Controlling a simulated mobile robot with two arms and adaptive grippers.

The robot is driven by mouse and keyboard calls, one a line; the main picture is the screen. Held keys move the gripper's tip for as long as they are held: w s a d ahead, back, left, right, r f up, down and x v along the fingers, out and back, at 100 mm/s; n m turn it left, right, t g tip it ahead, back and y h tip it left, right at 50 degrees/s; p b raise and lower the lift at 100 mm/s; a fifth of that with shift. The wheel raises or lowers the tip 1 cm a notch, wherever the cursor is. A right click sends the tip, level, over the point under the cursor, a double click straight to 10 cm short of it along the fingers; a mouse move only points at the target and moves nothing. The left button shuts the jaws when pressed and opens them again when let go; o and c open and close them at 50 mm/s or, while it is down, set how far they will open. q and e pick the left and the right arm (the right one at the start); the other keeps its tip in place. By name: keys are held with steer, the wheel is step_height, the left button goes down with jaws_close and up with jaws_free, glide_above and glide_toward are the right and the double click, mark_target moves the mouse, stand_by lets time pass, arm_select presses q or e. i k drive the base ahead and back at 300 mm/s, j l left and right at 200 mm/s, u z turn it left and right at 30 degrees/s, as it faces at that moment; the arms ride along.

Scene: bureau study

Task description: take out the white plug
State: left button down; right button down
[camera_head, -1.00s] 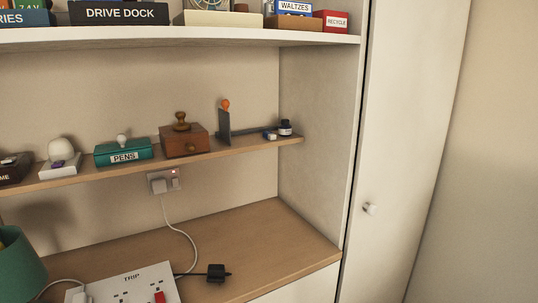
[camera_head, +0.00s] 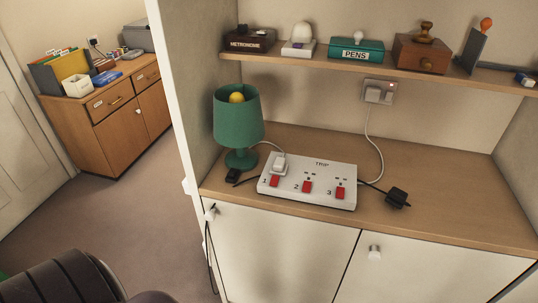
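A white plug (camera_head: 280,163) sits in the socket marked 1 of the white TRIP power strip (camera_head: 330,193). A pale cord runs from this plug toward the green lamp. Another pale plug (camera_head: 373,94) sits in the wall socket (camera_head: 385,86) under the shelf, and its cord hangs down to the strip. The strip's sockets 2 and 3 are empty. Red switches show beside each socket. Neither of my grippers is in view.
The green lamp (camera_head: 238,115) stands left of the strip. A black plug (camera_head: 397,197) lies to the strip's right, and a dark object (camera_head: 232,174) by the lamp. The shelf (camera_head: 340,68) overhangs the back. The desktop's right side is clear. A dark chair (camera_head: 70,280) is at lower left.

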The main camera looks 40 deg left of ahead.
mark_target(278, 167)
steer(key=u, duration=1)
